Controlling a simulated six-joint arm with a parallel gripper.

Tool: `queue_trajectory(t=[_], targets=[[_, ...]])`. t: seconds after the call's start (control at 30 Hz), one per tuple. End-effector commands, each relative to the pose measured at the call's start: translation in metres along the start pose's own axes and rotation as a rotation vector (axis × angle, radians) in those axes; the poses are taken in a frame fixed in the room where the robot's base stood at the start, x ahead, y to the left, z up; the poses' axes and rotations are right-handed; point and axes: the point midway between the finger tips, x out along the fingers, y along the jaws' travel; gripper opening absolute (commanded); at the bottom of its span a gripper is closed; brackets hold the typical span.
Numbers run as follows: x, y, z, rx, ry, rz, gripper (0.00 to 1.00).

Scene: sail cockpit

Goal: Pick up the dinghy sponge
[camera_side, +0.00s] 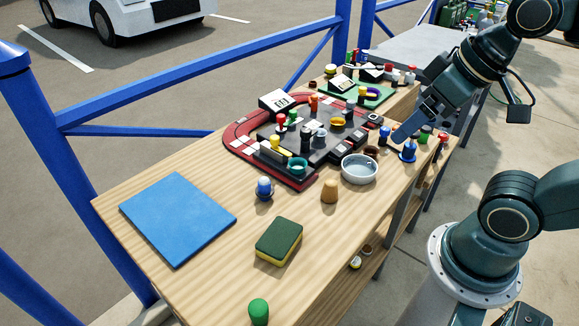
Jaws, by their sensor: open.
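The dinghy sponge (279,241), with a dark green top and a yellow lower layer, lies flat on the near part of the wooden table, right of a blue square mat. My gripper (403,137) is open at the upper right, over the table's right edge. It points down and left, close to several small bottle-like items. It is well apart from the sponge, with a bowl and a cork-coloured piece between them. Nothing shows between its fingers, though the tips are small in this view.
The blue mat (178,217) lies left of the sponge. A blue-and-white round item (264,188), the cork-coloured piece (329,190) and the grey bowl (360,169) stand behind it. A green knob (258,311) is at the front edge. A dark panel with coloured parts fills the table's middle.

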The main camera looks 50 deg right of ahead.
Motion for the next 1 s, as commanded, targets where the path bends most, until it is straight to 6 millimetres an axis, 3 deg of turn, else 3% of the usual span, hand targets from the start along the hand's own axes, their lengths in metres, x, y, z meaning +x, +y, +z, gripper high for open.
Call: queue_trajectory(t=[0.47, 1.0], targets=[[0.006, -0.006, -0.01, -0.101, -0.03, -0.021, 0.85], [0.064, -0.047, -0.06, -0.74, -0.157, -0.234, 0.85]])
